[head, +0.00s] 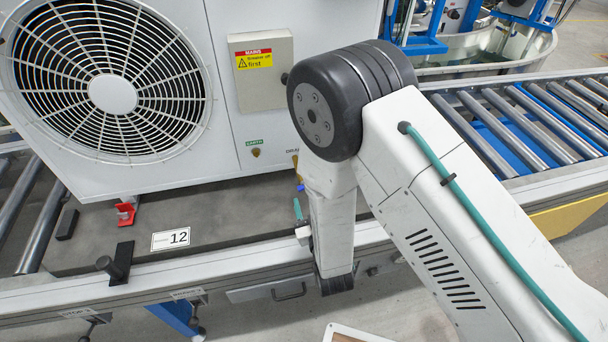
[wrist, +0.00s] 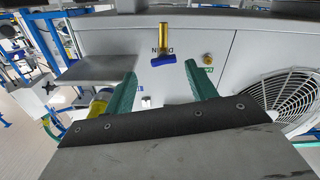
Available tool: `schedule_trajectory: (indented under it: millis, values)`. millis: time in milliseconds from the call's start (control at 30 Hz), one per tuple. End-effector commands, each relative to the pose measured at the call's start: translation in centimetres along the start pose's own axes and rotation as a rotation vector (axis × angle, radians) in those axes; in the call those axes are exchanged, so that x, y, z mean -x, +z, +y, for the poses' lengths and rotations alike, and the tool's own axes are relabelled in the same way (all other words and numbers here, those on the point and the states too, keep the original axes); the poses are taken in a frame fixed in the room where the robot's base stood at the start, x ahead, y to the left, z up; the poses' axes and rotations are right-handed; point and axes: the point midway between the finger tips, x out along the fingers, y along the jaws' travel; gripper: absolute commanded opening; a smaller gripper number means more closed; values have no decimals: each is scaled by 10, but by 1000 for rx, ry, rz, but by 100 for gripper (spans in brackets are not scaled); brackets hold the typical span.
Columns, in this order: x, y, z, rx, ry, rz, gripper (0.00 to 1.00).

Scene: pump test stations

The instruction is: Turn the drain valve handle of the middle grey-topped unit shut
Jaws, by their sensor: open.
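The unit with the big fan is a white cabinet (head: 225,135); its top is out of view. Its drain valve has a brass body (wrist: 164,36) beside the "DRAIN" label and a blue handle (wrist: 168,60). In the wrist view the handle lies crosswise at the end of the brass body. In the head view my arm hides most of the valve; a bit of the blue handle (head: 300,187) shows at the arm's edge. My gripper (wrist: 160,72) has teal fingers, spread open and empty. The handle appears between the fingertips, slightly beyond them, with no contact visible.
A second brass fitting (wrist: 207,58) sits beside the valve. A grey box with a warning label (head: 262,70) is above. The unit stands on a dark pallet (head: 215,222) with a "12" plate (head: 170,238) and a red clamp (head: 126,213). A roller conveyor (head: 520,125) runs right.

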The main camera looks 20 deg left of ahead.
Motion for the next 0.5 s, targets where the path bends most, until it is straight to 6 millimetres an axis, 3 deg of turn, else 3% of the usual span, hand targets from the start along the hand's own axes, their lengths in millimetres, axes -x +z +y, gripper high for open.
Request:
schedule_trajectory:
  millis: [133, 500]
  values:
    - [-11, -1, -8, 2, -7, 15, 56]
    - [-66, -3, -15, 3, -16, 16, 56]
